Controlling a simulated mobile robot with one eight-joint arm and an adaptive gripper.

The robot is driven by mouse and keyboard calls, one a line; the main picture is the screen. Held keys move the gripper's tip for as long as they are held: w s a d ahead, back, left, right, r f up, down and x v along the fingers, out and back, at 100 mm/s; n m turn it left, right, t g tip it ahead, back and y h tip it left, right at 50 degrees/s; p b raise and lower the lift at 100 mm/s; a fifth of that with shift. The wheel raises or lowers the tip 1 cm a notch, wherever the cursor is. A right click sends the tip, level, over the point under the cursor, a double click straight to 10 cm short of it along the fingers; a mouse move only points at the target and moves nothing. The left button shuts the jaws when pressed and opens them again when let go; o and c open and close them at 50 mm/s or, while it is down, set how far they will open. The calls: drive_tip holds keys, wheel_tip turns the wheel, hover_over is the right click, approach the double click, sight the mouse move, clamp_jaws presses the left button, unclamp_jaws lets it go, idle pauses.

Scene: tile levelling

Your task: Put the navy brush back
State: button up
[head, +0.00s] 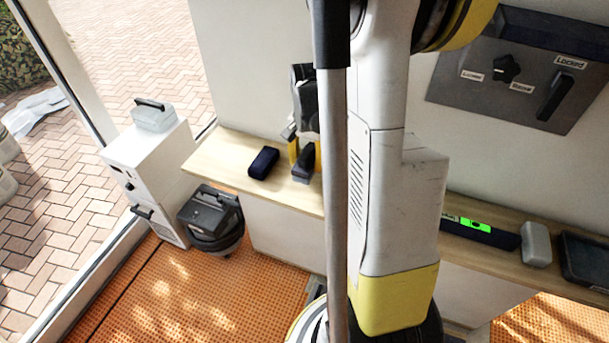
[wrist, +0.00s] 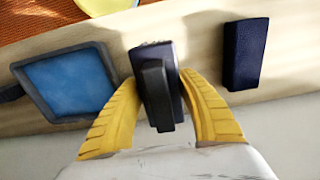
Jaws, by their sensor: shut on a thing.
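The navy brush (wrist: 158,85) is between the yellow fingers of my gripper (wrist: 160,78) in the wrist view. It has a dark navy body, a black raised handle and a grey speckled far end. My gripper is shut on its sides. In the head view my gripper (head: 305,157) is over the wooden shelf, with the dark brush (head: 302,168) between its fingers. I cannot tell whether the brush touches the shelf. A plain navy block (head: 263,163) lies on the shelf to the left; it shows at the right in the wrist view (wrist: 245,55).
The wooden shelf (head: 225,153) runs along the wall. A blue-faced, dark-framed tray or tablet (wrist: 68,80) lies beside the brush. A level with a green panel (head: 475,226) and a grey block (head: 536,243) are farther right. A black vacuum (head: 212,215) stands below.

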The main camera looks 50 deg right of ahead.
drive_tip(key=shift+w+a+f, duration=0.2)
drive_tip(key=shift+w, duration=0.05)
drive_tip(key=shift+f, duration=0.25)
wheel_tip(320, 180, down, 3)
drive_tip(key=shift+f+b, duration=0.15)
drive_tip(key=shift+b, duration=0.6)
drive_tip(key=shift+c, duration=0.9)
drive_tip(key=o, duration=1.2)
drive_tip(key=shift+c, duration=0.2)
